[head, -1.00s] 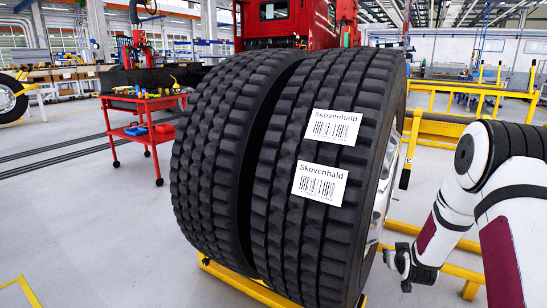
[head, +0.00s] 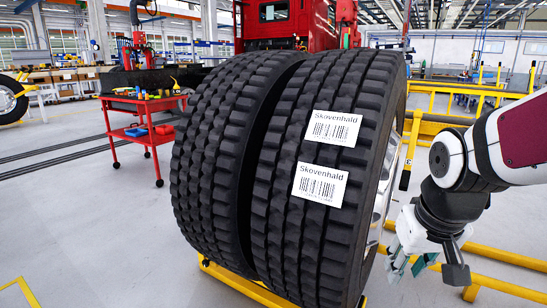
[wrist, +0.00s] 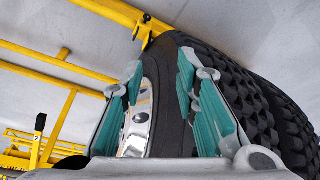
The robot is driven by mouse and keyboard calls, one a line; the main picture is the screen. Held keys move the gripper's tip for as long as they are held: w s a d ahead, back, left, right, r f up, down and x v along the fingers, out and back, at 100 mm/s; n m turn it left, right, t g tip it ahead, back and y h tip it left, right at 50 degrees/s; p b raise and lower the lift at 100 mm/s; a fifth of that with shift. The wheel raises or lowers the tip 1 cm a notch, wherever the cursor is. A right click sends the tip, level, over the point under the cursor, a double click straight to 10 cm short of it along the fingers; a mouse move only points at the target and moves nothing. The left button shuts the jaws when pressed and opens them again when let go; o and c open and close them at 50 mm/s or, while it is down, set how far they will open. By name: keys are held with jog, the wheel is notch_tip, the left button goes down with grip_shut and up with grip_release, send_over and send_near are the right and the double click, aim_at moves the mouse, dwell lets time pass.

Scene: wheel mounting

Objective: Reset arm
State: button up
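My arm comes in from the right in the head view. My gripper (head: 408,262) is low, just right of the right-hand tyre (head: 318,235). In the wrist view my gripper (wrist: 165,90) shows two fingers with teal pads, spread apart with nothing between them. Beyond the fingers the wrist view shows the tyre's sidewall, its chrome rim (wrist: 139,118) and its tread. Two large black tyres stand upright side by side, the left one (head: 225,150) and the right one. The right tyre carries two white Skovenhald barcode labels (head: 334,127).
The tyres stand on a yellow frame (head: 240,284). Yellow rails (head: 510,260) run behind and below my arm on the right. A red tool cart (head: 148,130) stands at the left, a red truck (head: 275,22) at the back. The floor at front left is clear.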

jog(key=s+a+r+g, duration=0.1)
jog(key=s+a+g, duration=0.1)
jog(key=s, duration=1)
jog(key=s+a+r+g, duration=0.1)
jog(key=s+a+g, duration=0.1)
jog(key=s, duration=1)
notch_tip(320, 180, up, 38)
jog(key=t+p, duration=0.4)
jog(key=p, duration=3.1)
jog(key=shift+w+d+f+n+y+p, duration=0.2)
jog(key=shift+w+d+n+y+p, duration=0.05)
jog(key=shift+d+n+y+p, duration=0.1)
